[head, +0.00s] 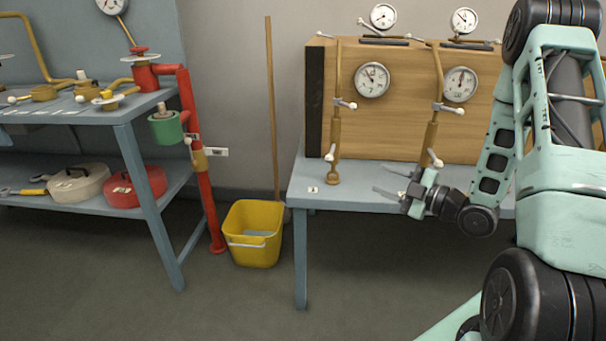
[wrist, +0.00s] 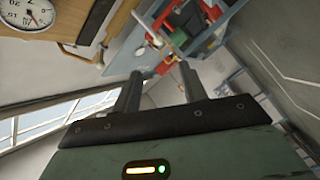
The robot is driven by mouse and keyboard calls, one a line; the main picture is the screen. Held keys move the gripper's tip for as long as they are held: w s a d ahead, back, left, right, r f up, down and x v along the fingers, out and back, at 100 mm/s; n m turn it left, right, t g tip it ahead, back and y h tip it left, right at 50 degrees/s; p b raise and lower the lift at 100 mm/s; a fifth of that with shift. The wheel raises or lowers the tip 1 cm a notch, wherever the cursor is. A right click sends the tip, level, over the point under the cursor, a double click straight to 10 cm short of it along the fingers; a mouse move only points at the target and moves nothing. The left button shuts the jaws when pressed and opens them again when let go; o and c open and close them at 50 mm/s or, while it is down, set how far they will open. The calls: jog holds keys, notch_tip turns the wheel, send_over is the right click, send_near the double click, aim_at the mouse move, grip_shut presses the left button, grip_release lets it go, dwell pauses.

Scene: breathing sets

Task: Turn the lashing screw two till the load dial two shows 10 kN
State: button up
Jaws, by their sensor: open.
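Two brown lashing screws stand upright against the wooden board, a left one (head: 335,130) and a right one (head: 437,80), each with light-tipped handles. A round load dial sits beside each, a left dial (head: 372,80) and a right dial (head: 460,84). I cannot read which screw or dial is number two; the needles are too small to read. My gripper (head: 385,181) is open and empty, pointing left in front of the right screw's lower end, which it partly hides. In the wrist view my gripper (wrist: 160,86) has parted fingers; a dial (wrist: 30,12) shows at upper left.
The grey-blue bench (head: 350,198) carries the board (head: 400,135). Two smaller dials (head: 383,16) (head: 464,20) sit above it. A yellow bucket (head: 254,232) stands left of the bench; a red pipe (head: 200,180) and another workbench (head: 130,120) are farther left. Floor in front is clear.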

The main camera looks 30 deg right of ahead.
aim_at(329, 157)
jog(key=x, duration=1.7)
jog(key=shift+w+r, duration=0.15)
